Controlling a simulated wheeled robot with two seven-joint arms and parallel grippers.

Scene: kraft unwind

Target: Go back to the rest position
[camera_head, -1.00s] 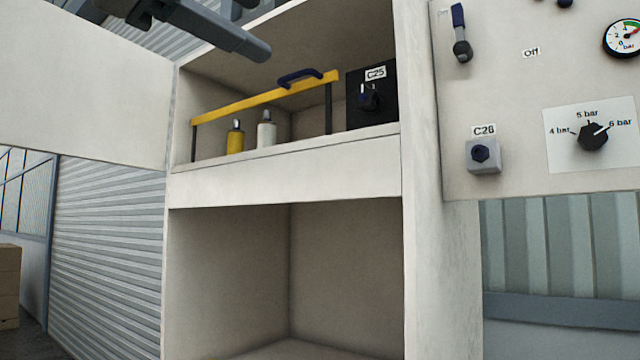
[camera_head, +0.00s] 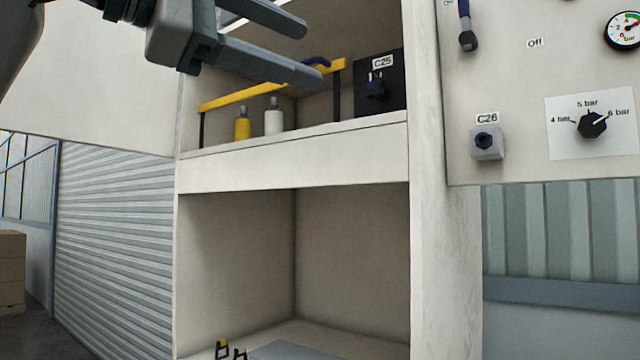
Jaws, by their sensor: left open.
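My left gripper (camera_head: 312,52) comes in from the upper left, in front of the cabinet's upper compartment. Its two grey fingers are spread apart with nothing between them. The lower finger covers part of the yellow bar (camera_head: 235,98) and its blue handle (camera_head: 317,62). I cannot tell from this view how far the fingers are from the bar. My right gripper is not in view.
The cabinet shelf (camera_head: 300,148) holds a yellow bottle (camera_head: 243,125), a white bottle (camera_head: 274,121) and a black C25 box (camera_head: 390,91). An open white door (camera_head: 100,95) stands left. A panel (camera_head: 510,90) with knob and gauge is right. Small items show in the lower compartment.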

